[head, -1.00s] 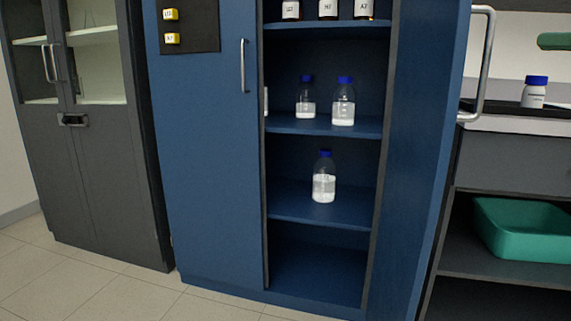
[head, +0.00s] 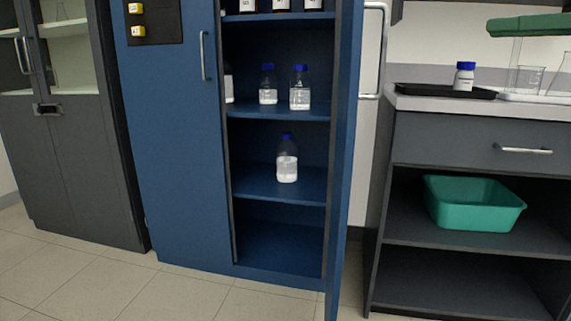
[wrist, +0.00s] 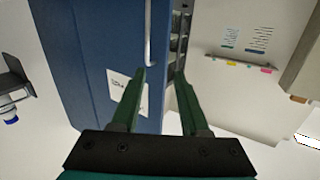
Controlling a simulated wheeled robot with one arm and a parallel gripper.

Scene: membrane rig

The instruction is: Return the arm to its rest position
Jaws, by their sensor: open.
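My gripper (wrist: 161,75) shows in the wrist view with its two green fingers apart and nothing between them. It points towards the blue cabinet (wrist: 85,45), whose handle and white label show beyond the left finger. The wrist picture is strongly tilted. My arm and gripper do not show in the head view.
In the head view the blue cabinet (head: 172,150) has its right door (head: 345,150) open, with blue-capped bottles (head: 287,160) on its shelves. A grey bench (head: 470,140) at the right holds a teal tub (head: 470,205) and a white jar (head: 463,76). Floor shows in front.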

